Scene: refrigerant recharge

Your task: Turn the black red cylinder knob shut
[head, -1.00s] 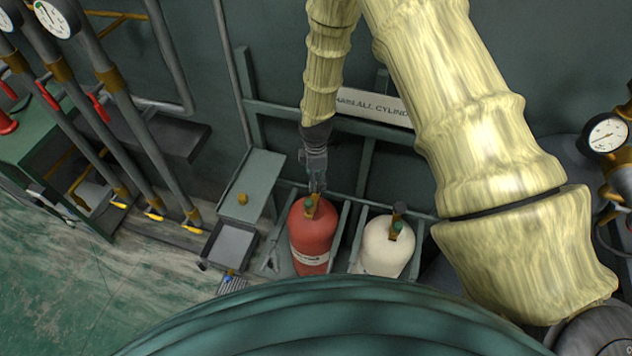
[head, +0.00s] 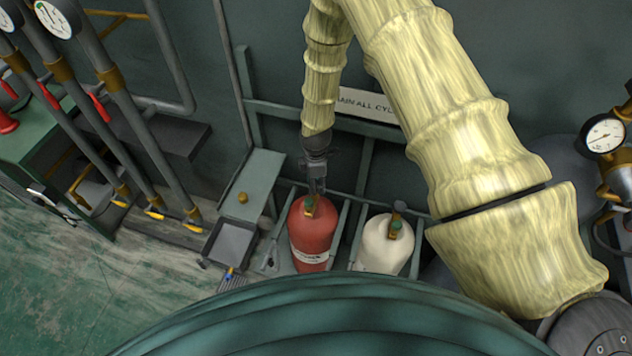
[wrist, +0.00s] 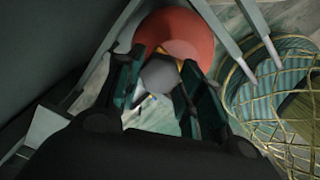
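The red cylinder (head: 312,238) stands upright in the rack, with a brass valve and a small green part (head: 309,204) on top. It also shows in the wrist view (wrist: 178,30). My gripper (head: 316,188) points down at the back of its valve. In the wrist view a dark grey, faceted knob (wrist: 160,76) lies between my two fingers (wrist: 160,84), one on each side. The gaps beside it look narrow, and I cannot tell whether the fingers touch it. In the head view my gripper hides this knob.
Rack bars surround both. A wall sign (head: 366,104) is behind my arm.

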